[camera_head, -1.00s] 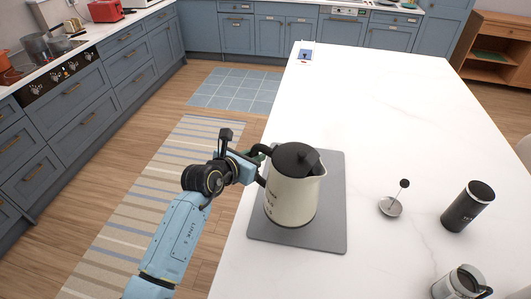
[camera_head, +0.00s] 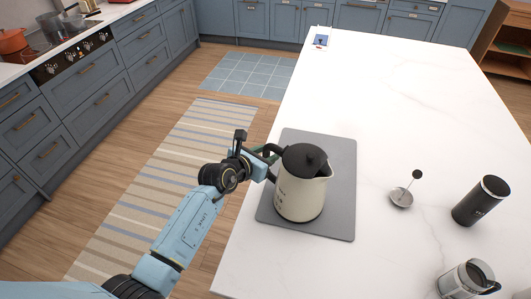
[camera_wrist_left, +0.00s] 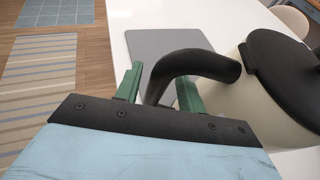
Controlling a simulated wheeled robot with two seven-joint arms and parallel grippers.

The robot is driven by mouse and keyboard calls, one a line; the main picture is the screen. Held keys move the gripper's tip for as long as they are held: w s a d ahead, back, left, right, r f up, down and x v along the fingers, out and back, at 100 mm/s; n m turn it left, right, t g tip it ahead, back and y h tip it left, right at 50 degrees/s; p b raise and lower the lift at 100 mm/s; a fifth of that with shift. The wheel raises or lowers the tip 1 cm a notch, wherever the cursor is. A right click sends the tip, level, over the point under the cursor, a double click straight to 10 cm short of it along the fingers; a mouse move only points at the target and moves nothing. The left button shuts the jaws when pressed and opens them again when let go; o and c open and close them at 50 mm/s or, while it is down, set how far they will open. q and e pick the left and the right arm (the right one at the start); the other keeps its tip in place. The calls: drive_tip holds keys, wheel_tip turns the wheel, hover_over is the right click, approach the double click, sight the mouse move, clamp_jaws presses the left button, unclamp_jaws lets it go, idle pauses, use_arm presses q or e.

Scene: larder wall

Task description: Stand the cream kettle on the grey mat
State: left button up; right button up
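The cream kettle (camera_head: 299,196), with a black lid and black handle, is upright over the grey mat (camera_head: 335,215) on the white counter. Its base appears within the mat's edges, near the front; I cannot tell for certain whether it touches. My left gripper (camera_head: 270,156) reaches in from the left at the handle. In the left wrist view the green fingers (camera_wrist_left: 158,88) lie on either side of the black handle (camera_wrist_left: 205,64), closed on it. The kettle body (camera_wrist_left: 240,110) is at the right there. My right gripper is out of view.
To the right on the white island (camera_head: 400,120) stand a small metal piece with a black knob (camera_head: 401,197), a black canister (camera_head: 480,201) and a glass jug (camera_head: 467,280). A small card (camera_head: 321,40) is at the far left corner. The island's middle and back are clear.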

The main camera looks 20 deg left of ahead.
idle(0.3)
use_arm(q)
drive_tip(key=v, duration=1.2)
